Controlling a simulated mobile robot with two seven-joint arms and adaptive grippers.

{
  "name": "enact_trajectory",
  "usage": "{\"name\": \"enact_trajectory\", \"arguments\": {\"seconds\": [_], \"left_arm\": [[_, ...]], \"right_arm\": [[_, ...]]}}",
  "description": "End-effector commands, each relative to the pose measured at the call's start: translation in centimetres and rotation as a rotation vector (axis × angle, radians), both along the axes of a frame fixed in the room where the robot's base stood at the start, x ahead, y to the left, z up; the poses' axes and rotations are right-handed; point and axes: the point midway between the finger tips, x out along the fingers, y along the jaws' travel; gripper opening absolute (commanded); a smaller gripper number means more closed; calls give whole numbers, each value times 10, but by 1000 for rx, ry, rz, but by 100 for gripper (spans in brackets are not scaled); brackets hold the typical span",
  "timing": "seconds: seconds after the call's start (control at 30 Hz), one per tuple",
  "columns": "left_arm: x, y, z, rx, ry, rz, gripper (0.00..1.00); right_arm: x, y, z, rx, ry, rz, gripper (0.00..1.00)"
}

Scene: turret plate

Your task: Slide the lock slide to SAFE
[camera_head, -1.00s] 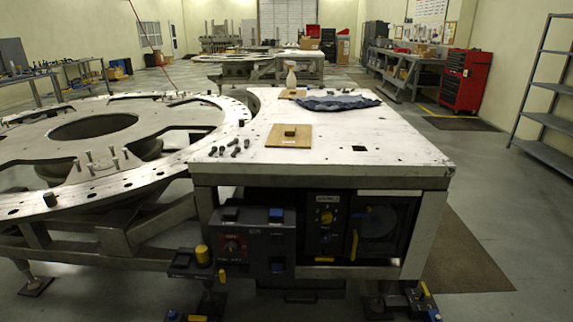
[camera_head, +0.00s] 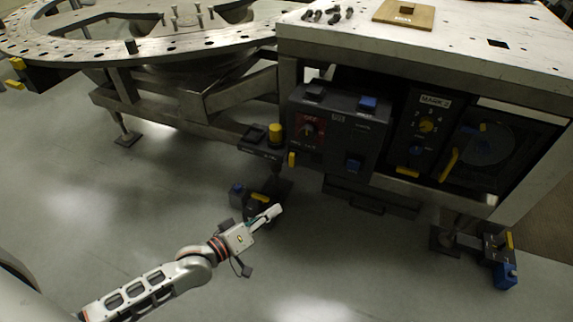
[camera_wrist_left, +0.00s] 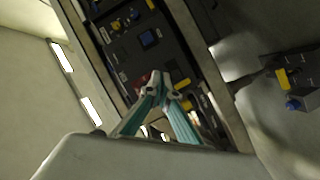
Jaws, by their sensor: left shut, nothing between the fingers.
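My left gripper (camera_head: 274,211) is shut and empty, in front of the table's lower front and low in the head view. In the left wrist view its fingertips (camera_wrist_left: 162,86) meet in front of the dark panels. I cannot read a SAFE mark, so which part is the lock slide is unclear. Yellow parts show on the dark panels: a small yellow tab (camera_head: 292,159) at the control box's (camera_head: 338,128) lower left, a yellow bar (camera_head: 408,171) under the MARK 2 panel, and a slanted yellow handle (camera_head: 449,164). The gripper appears apart from all of them. My right gripper is not in view.
A pedestal with a yellow knob (camera_head: 275,133) stands left of the control box. A small dark box with yellow (camera_head: 258,200) lies low behind the gripper. A blue and yellow unit (camera_head: 505,274) is at the right foot. The floor (camera_head: 360,265) in front is open.

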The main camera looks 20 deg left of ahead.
Motion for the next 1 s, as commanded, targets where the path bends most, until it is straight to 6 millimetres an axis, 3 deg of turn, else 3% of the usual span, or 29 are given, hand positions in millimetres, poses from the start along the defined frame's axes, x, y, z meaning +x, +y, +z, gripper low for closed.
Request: {"name": "enact_trajectory", "arguments": {"seconds": [0.03,0.2,0.4,0.5,0.67,1.0], "left_arm": [[11,12,-31,-67,40,14,0],[65,54,-54,-327,91,82,0],[116,106,-65,-571,119,159,0],[131,123,-62,-645,117,182,0],[144,133,-54,-691,110,194,0],[186,120,-56,-692,109,193,0]], "right_arm": [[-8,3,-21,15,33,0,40],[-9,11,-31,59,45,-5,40],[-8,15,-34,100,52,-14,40],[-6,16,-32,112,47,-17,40],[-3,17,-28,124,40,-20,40],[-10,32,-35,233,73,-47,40]]}}
